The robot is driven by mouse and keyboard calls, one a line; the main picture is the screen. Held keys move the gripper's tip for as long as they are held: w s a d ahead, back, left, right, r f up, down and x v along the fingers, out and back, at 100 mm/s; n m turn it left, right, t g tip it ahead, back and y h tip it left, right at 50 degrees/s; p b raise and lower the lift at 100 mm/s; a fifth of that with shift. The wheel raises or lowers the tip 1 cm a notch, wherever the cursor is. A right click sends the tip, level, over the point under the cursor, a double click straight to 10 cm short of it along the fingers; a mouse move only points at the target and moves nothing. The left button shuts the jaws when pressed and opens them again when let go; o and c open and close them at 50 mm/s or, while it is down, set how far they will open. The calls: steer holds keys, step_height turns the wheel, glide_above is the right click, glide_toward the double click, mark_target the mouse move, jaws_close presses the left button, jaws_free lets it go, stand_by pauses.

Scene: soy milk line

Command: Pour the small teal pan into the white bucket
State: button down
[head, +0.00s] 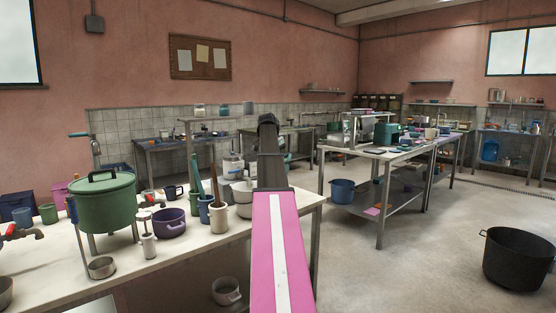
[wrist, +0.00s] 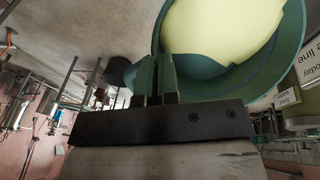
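The small teal pan (wrist: 284,62) fills the top right of the wrist view, with pale cream liquid (wrist: 220,30) in it. My gripper (wrist: 157,97) is at the pan's near edge, its fingers closed around what looks like the pan's teal handle (wrist: 166,74). In the head view my pink arm reaches forward over the right part of the near counter, and its dark wrist (head: 268,130) hides the gripper and most or all of the pan. I cannot make out the white bucket for certain; it may be behind my arm.
The near counter (head: 185,262) holds a large green pot (head: 105,205), a purple pot (head: 169,223) and utensil cups. A pale pot (head: 226,291) is on the shelf below. A second table (head: 372,155) stands right. A black tub (head: 516,260) is on the open floor.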

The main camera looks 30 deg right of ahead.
steer(key=shift+w+a+r+h, duration=0.1)
steer(key=shift+w+a+h, duration=0.05)
steer(key=shift+a+h, duration=1.3)
steer(key=shift+d, duration=0.2)
steer(key=shift+w+a+f+g+h, duration=0.1)
steer(key=shift+a+f+g+h, duration=0.15)
steer(key=shift+a+h, duration=0.6)
steer(key=shift+w+a+f+g+h, duration=0.15)
steer(key=shift+a+f+h, duration=0.15)
steer(key=shift+a+h, duration=0.5)
steer(key=shift+s+d, duration=0.1)
steer(key=shift+d, duration=0.1)
steer(key=a+h, duration=0.1)
steer(key=a+f+h, duration=0.1)
steer(key=a+h, duration=0.1)
steer(key=shift+f+m+g+h, duration=0.3)
steer(key=shift+f+h, duration=0.05)
steer(key=shift+h, duration=0.05)
